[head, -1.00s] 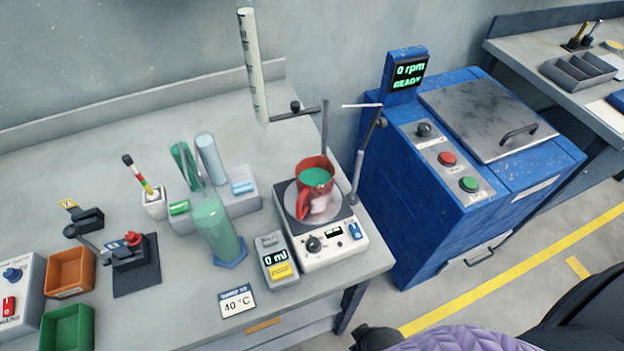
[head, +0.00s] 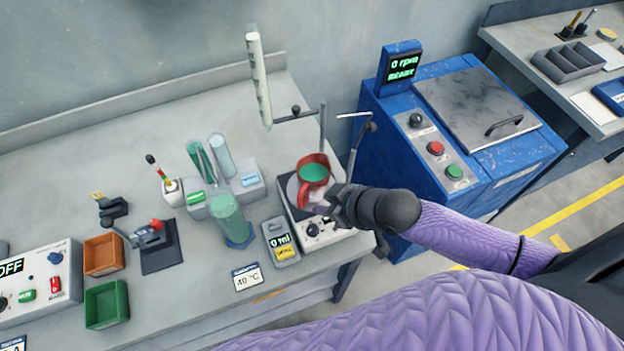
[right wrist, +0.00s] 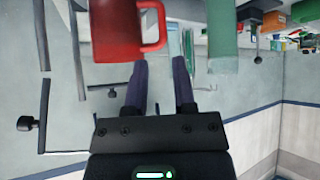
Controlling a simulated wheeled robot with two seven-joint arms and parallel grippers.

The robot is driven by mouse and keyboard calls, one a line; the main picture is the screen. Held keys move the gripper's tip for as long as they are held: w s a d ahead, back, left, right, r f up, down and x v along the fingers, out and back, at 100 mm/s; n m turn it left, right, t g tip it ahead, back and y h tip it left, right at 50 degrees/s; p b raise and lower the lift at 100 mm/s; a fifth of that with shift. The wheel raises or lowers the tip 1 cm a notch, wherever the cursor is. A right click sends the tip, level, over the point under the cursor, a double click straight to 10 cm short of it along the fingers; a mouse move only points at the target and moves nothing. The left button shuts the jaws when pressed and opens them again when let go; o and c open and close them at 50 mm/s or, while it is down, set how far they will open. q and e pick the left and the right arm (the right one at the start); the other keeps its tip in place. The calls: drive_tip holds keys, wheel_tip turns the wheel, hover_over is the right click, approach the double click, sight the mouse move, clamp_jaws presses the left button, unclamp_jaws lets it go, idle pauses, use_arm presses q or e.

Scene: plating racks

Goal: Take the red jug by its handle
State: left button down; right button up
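The red jug (head: 319,161) with green liquid stands upright on the hotplate stirrer (head: 327,232). Its handle (head: 303,194) faces the front of the bench. My right gripper (head: 322,209) is close in front of the jug, by the handle. In the right wrist view, upside down, the jug (right wrist: 117,35) is at the top left, with its handle (right wrist: 162,28) just beyond the fingertips, nearer the left finger. The fingers of the gripper (right wrist: 161,62) are apart with nothing between them. My left gripper is not in view.
A green cylinder (head: 230,218) and a grey meter (head: 281,243) stand left of the stirrer. A stand with rods (head: 323,125) and a graduated tube (head: 258,80) are behind. A blue machine (head: 385,165) is at the right. Green (head: 107,305) and orange (head: 103,256) bins are at the left.

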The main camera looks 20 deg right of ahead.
sight(300, 206)
drive_tip(key=b+x, duration=0.3)
drive_tip(key=x, duration=0.6)
drive_tip(key=shift+a+f, duration=0.1)
drive_tip(key=shift+f, duration=0.15)
drive_tip(key=shift+w+a, duration=0.1)
drive_tip(key=shift+w, duration=0.05)
clamp_jaws()
idle(0.7)
